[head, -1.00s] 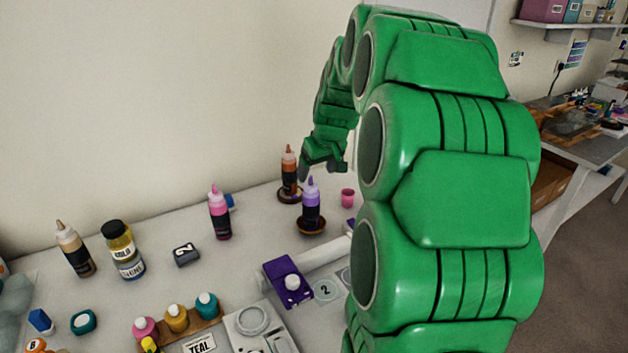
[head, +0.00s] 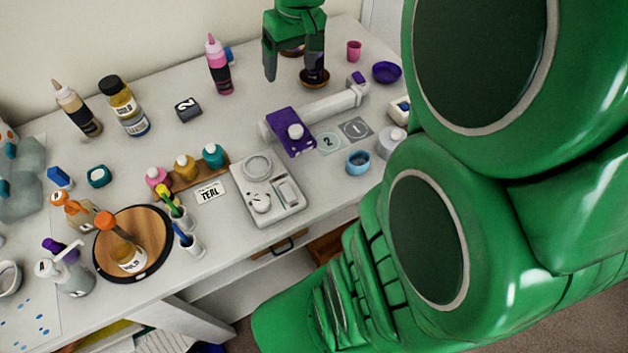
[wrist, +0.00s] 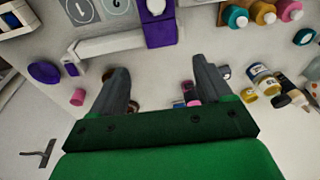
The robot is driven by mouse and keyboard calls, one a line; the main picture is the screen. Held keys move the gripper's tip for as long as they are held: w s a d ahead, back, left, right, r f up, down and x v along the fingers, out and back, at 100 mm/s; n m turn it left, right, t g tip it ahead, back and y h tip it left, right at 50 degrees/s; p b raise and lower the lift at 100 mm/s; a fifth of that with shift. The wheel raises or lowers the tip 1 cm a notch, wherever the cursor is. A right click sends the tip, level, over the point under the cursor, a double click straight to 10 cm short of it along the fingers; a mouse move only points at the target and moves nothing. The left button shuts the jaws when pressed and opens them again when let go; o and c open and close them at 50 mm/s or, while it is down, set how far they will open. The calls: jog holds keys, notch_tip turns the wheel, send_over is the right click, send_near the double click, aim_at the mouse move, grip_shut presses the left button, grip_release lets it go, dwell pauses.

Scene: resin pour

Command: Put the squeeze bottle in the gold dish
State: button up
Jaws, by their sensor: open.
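My gripper (head: 292,79) is open and points down at the back of the table, its fingers well apart. It also shows in the wrist view (wrist: 160,92), with no bottle clearly between its fingers. A brown-gold dish (head: 315,82) sits by its right finger in the head view. A second dish is partly visible behind the gripper (head: 292,53). The purple and orange-brown squeeze bottles are mostly hidden behind the gripper. A pink squeeze bottle (head: 218,68) stands upright to the left. A tan-tipped squeeze bottle (head: 75,108) stands at the far left.
A pink cup (head: 354,51) and purple bowl (head: 386,72) are right of the gripper. My arm covers the right side.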

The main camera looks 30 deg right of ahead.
jog(key=s+a+f+g, duration=0.1)
jog(key=s+a, duration=0.3)
jog(key=s, duration=0.8)
jog(key=s+a+f+g, duration=0.2)
jog(key=s+a+f, duration=0.1)
jog(key=s, duration=0.9)
jog(key=shift+a+g+h, duration=0.3)
jog(key=shift+a+h, duration=0.1)
jog(key=shift+a, duration=0.15)
